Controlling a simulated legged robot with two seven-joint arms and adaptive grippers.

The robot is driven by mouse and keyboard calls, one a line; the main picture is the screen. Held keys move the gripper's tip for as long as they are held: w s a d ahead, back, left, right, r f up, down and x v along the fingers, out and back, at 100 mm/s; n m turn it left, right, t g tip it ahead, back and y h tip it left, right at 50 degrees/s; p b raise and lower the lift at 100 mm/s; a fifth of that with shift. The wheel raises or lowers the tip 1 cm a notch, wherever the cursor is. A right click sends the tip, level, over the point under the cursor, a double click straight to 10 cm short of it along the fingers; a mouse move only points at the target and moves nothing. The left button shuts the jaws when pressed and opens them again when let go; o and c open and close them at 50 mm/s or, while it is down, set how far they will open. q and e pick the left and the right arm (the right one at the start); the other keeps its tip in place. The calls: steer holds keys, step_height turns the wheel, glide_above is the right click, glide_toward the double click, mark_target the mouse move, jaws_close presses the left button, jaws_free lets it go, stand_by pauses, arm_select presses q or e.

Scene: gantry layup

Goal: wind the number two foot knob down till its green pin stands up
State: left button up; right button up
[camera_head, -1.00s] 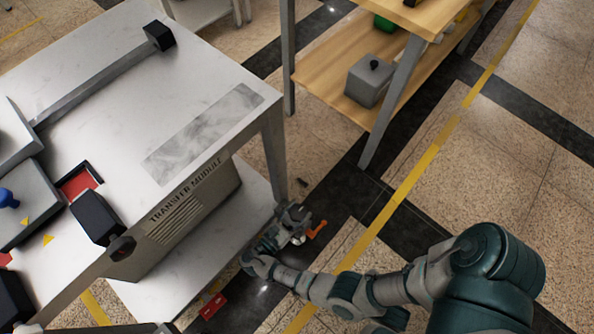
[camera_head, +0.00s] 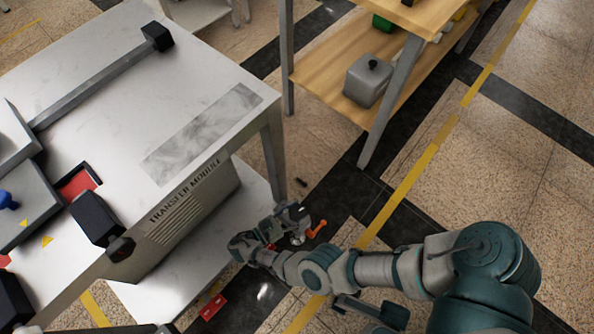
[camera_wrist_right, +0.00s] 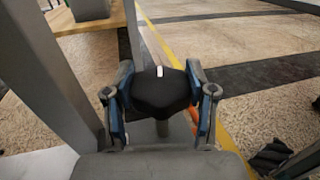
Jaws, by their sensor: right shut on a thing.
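In the right wrist view, my right gripper (camera_wrist_right: 162,98) is shut on a black foot knob (camera_wrist_right: 161,90), with one blue-edged finger against each side. The knob has a small white mark on its upper face. In the head view, my right gripper (camera_head: 293,217) is low, beside the front right leg of the transfer module table (camera_head: 272,140), and hides the knob there. I see no green pin, and I cannot read any number on the knob.
An orange lever (camera_head: 316,229) sticks out just right of the gripper. A red plate (camera_head: 212,307) lies low near the white lower shelf (camera_head: 190,262). A wooden shelf unit (camera_head: 325,72) with a grey box (camera_head: 369,80) stands behind. The floor to the right is open.

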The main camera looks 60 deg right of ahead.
steer(key=shift+a+f, duration=0.1)
steer(key=o, duration=1.2)
steer(key=shift+w+f, duration=0.1)
steer(key=shift+c, duration=0.2)
steer(key=shift+r, duration=0.9)
step_height(320, 180, up, 8)
steer(key=shift+r, duration=0.15)
